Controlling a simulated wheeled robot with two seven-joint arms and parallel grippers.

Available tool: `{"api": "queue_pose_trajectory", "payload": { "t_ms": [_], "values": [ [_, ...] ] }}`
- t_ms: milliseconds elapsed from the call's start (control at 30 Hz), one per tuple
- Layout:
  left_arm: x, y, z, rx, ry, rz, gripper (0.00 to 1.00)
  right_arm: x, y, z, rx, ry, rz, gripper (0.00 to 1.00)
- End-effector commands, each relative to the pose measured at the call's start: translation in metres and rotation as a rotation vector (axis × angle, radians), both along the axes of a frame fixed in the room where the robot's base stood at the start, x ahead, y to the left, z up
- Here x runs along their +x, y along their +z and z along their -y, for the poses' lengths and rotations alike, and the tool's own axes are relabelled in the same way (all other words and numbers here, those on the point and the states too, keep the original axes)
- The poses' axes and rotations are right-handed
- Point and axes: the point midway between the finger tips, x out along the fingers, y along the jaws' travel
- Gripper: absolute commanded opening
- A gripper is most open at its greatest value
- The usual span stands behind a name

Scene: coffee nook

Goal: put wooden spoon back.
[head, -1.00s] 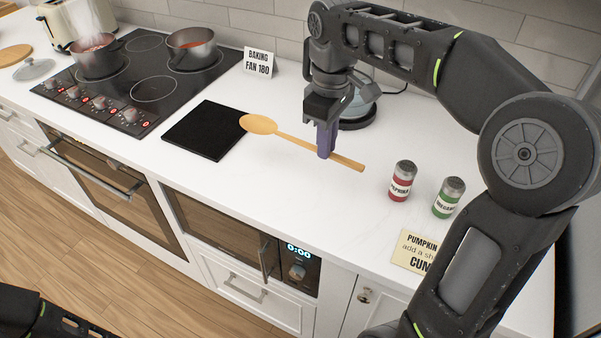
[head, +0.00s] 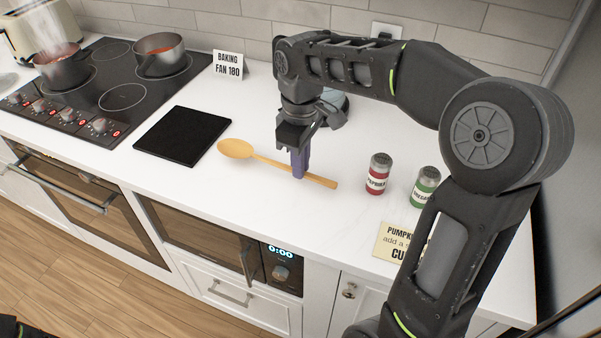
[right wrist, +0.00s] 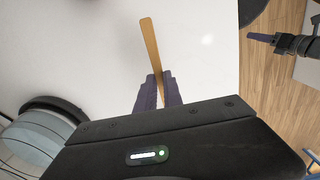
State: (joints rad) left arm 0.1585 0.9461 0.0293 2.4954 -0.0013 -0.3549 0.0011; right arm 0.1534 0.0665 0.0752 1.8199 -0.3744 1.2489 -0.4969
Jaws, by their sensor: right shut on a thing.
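The wooden spoon (head: 236,149) is light brown, with its bowl to the left, close to the right edge of a flat black slab (head: 183,135). My right gripper (head: 299,172) is shut on its handle, and the handle end sticks out to the right. The handle (right wrist: 151,48) also shows between the fingers in the right wrist view; the bowl is hidden there. The spoon is low over the white counter; I cannot tell whether it touches. My left gripper (right wrist: 262,38) shows at the upper right of the right wrist view, over the floor; its opening is unclear.
Red (head: 378,174) and green (head: 425,187) spice jars stand right of the spoon. A note card (head: 393,241) is near the front edge. A cooktop (head: 112,90) with two pots is at the left. The counter in front of the spoon is clear.

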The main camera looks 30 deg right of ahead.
Motion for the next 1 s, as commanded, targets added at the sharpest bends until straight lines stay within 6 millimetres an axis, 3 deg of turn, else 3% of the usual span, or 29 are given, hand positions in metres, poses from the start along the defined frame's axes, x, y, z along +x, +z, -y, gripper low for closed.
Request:
{"api": "queue_pose_trajectory", "payload": {
  "t_ms": [200,567,600,800,1000],
  "values": [
    [0.000,0.007,0.000,0.000,0.000,0.000,0.57,-0.001,-0.029,0.000,0.001,0.000,-0.002,0.00],
    [0.000,0.005,0.000,0.000,0.000,-0.001,0.57,0.000,-0.035,0.000,0.001,0.000,-0.001,0.00],
    [0.000,0.005,0.000,0.000,0.000,-0.001,0.57,0.000,-0.034,0.000,0.001,0.000,0.001,0.13],
    [0.000,0.005,0.000,0.000,0.000,-0.001,0.57,0.000,-0.034,0.000,0.000,0.000,0.000,0.29],
    [0.000,0.005,0.000,0.000,0.000,-0.001,0.57,0.000,-0.034,0.000,0.000,0.000,0.000,0.33]
  ]
}}
